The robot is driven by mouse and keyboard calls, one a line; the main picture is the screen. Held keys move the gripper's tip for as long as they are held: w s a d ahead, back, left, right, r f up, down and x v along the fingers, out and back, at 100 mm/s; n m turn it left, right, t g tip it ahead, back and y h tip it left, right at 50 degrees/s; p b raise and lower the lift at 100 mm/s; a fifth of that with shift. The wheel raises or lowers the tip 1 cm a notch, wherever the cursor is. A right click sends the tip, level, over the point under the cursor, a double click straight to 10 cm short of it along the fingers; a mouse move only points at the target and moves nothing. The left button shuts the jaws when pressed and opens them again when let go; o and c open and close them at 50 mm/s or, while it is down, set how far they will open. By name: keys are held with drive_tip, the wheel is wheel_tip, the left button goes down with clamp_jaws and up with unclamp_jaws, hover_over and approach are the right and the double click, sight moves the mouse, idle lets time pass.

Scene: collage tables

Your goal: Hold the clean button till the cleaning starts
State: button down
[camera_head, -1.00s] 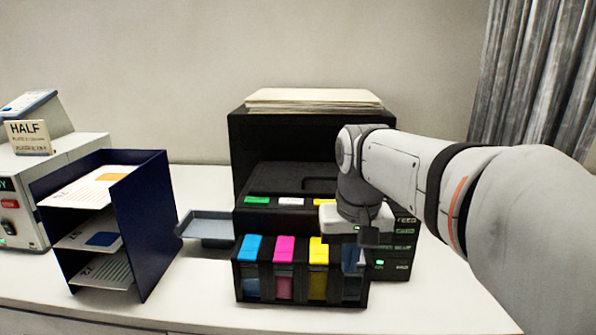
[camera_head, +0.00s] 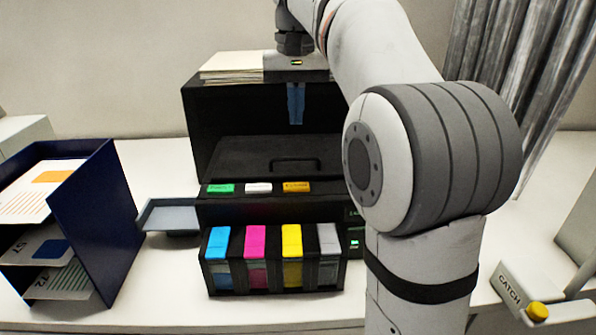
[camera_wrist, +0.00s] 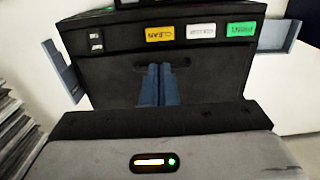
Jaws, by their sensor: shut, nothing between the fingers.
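The clean button is the yellow one (camera_head: 296,187) at the right of a row on the black printer's front edge. In the wrist view the yellow button (camera_wrist: 166,34) reads CLEAN, upside down. A white button (camera_head: 258,188) and a green button (camera_head: 221,188) sit to its left in the head view. My gripper (camera_head: 296,122) is shut and empty, with blue fingers pointing down. It hangs above and behind the button row, apart from the yellow button. The fingers (camera_wrist: 158,72) also show in the wrist view.
Ink tanks (camera_head: 272,262) with coloured caps stand before the printer (camera_head: 215,120). Paper (camera_head: 235,66) lies on top. A grey tray (camera_head: 170,217) juts left, beside a navy paper rack (camera_head: 95,225). A CATCH fixture (camera_head: 512,290) is at right. My arm hides the printer's right side.

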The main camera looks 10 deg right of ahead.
sight(297, 187)
wheel_tip(297, 187, down, 14)
drive_tip(key=shift+r, duration=0.1)
idle(0.4)
drive_tip(key=shift+f+b, duration=0.6)
drive_tip(key=shift+f, duration=0.2)
drive_tip(key=shift+s+f, duration=0.2)
drive_tip(key=shift+f, duration=0.25)
idle(0.9)
wheel_tip(297, 187, up, 6)
drive_tip(key=p, duration=0.4)
drive_tip(key=shift+w+r+p, duration=0.1)
drive_tip(key=shift+r+p, duration=0.1)
drive_tip(key=shift+p, duration=0.1)
wheel_tip(297, 187, up, 9)
drive_tip(key=b, duration=0.1)
